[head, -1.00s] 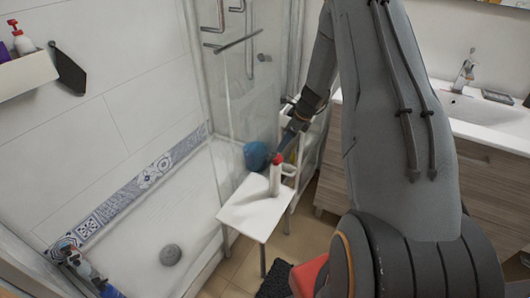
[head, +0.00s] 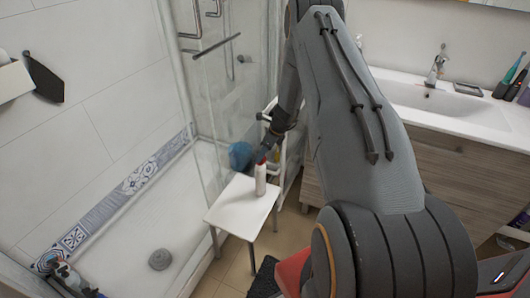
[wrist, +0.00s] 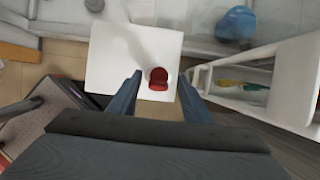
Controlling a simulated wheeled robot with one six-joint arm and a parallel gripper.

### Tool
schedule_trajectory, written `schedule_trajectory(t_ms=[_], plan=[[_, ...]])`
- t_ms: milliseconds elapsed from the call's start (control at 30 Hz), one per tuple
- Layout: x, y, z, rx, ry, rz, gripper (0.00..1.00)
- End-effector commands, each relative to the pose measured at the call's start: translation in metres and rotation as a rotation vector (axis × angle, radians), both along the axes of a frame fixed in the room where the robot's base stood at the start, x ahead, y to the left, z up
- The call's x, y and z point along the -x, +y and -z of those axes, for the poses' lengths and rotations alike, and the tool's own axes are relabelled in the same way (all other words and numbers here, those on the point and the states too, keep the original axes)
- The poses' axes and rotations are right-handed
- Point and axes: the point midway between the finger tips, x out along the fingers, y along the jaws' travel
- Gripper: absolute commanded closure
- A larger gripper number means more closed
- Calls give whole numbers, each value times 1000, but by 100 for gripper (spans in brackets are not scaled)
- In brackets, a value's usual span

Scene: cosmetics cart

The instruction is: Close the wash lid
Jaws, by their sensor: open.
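The wash is a white bottle (head: 260,181) standing upright on a small white stool. Its red lid (wrist: 158,79) shows from above in the wrist view, with a rounded part and a flap-like part, so it looks flipped open. My gripper (head: 266,152) is just above the bottle top in the head view and partly hides the lid. In the wrist view my gripper (wrist: 161,76) is open, one finger on each side of the lid, with nothing held. I cannot tell whether a finger touches the lid.
The white stool (head: 232,208) is otherwise bare. A blue round thing (head: 240,155) lies behind it, by the glass shower screen. A white cart (wrist: 238,92) with coloured items stands close to the right of the stool. The washbasin cabinet (head: 440,170) is farther right.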

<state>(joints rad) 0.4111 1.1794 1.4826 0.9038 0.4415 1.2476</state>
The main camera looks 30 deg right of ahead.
Motion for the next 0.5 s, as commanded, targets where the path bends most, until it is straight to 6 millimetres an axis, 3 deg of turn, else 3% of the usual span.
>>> schedule_trajectory(t_ms=[167, 400, 433, 500], plan=[[0, 0, 0, 0, 0, 0, 55], [0, 0, 0, 0, 0, 1, 96], [0, -13, 1, 0, 0, 4, 96], [1, -5, 0, -1, 2, 1, 97]])
